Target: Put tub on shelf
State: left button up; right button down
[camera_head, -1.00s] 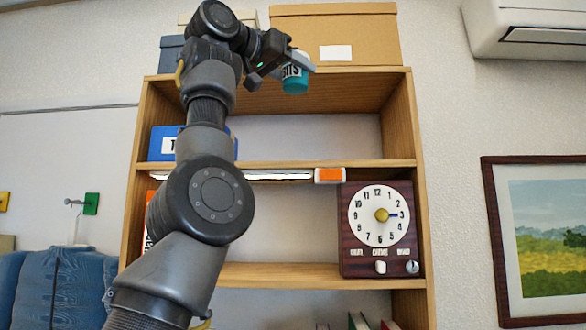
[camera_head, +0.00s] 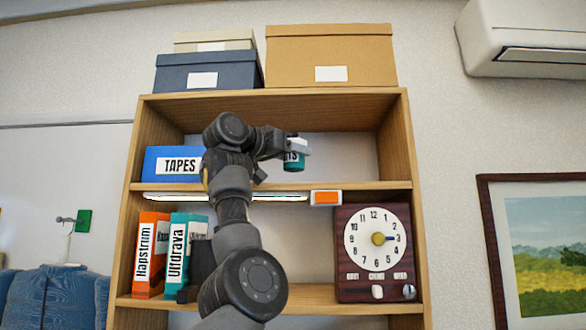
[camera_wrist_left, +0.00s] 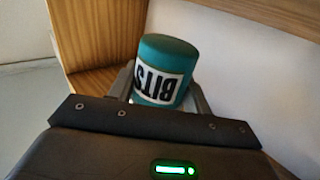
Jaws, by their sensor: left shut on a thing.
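The tub (camera_head: 293,160) is small and teal with a white label. In the wrist view the tub (camera_wrist_left: 165,62) shows "BITS" on its label and sits between my fingers. My left gripper (camera_head: 298,148) is shut on it, at the height of the shelf's upper compartment. The wooden shelf (camera_head: 270,187) shows its upper board just below the tub. I cannot tell from the head view whether the tub touches the board. My right gripper is not in view.
A blue "TAPES" box (camera_head: 170,164) stands at the left of the upper compartment; the right of it is clear. Below are binders (camera_head: 151,255) and a dark red clock (camera_head: 376,252). A lamp strip with an orange end (camera_head: 326,197) runs under the board. Boxes (camera_head: 331,57) stand on top.

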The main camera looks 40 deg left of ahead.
aim_at(285, 166)
pick_arm(q)
jog(key=f, duration=0.3)
jog(key=shift+w+a+f+p, duration=0.25)
jog(key=shift+w+a+p, duration=0.05)
jog(key=shift+w+p, duration=0.1)
jog(key=shift+f, duration=0.15)
jog(key=shift+s+d, duration=0.1)
jog(key=shift+s, duration=0.05)
jog(key=shift+s, duration=0.1)
jog(key=shift+f, duration=0.1)
jog(key=o, duration=1.2)
jog(key=shift+o, duration=0.2)
